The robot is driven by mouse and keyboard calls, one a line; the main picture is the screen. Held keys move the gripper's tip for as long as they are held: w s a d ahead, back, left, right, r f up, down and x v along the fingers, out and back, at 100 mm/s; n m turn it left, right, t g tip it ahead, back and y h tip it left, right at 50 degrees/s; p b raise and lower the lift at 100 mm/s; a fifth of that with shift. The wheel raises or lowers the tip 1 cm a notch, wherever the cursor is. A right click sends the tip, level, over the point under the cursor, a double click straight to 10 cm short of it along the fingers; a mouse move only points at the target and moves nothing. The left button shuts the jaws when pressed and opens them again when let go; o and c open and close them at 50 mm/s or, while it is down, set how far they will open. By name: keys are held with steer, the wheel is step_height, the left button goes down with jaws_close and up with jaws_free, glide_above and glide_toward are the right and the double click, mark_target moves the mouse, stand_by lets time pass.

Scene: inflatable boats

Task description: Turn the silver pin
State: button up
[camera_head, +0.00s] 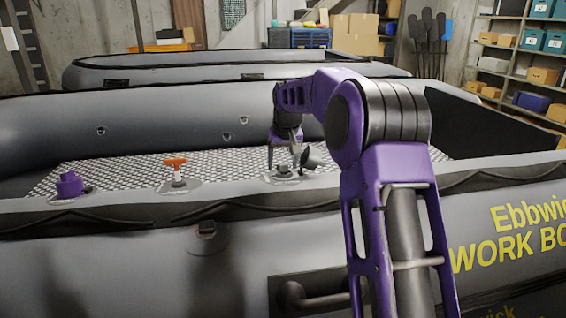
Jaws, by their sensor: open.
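My gripper (285,158) hangs from my purple arm over the near boat's top tube, pointing down, and is open. Just below it a round grey patch (283,178) on the tube carries a small dark fitting with a light metallic part (284,169), probably the silver pin. The part is small and partly covered by my gripper, so I cannot tell whether the fingers touch it or stand around it. A black rounded piece (312,158) shows right beside my gripper; I cannot tell what it belongs to.
The boat's patterned floor (130,165) lies behind. A second boat (180,70), boxes, oars and shelves (535,60) are farther back.

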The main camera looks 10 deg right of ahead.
jaws_close()
stand_by(0.3)
steer(key=shift+r, duration=0.1)
steer(key=shift+d+r+n+y+p, duration=0.1)
steer(key=shift+d+n+y+p, duration=0.1)
steer(key=shift+n+y+p, duration=0.65)
steer(key=n, duration=0.2)
steer(key=n+y, duration=0.1)
steer(key=shift+d+n+g+y, duration=0.2)
steer(key=shift+n+g+y, duration=0.05)
steer(key=shift+n+g, duration=0.1)
steer(key=n+g+y, duration=0.1)
steer(key=n, duration=0.2)
steer(key=shift+w+d+y, duration=0.1)
steer(key=shift+y, duration=0.3)
steer(key=shift+d+n+g+y, duration=0.1)
steer(key=shift+n+g+y, duration=0.3)
steer(key=shift+n, duration=0.65)
steer(key=shift+n+g+y, duration=0.2)
steer(key=shift+n+g, duration=0.35)
steer(key=shift+n, duration=0.5)
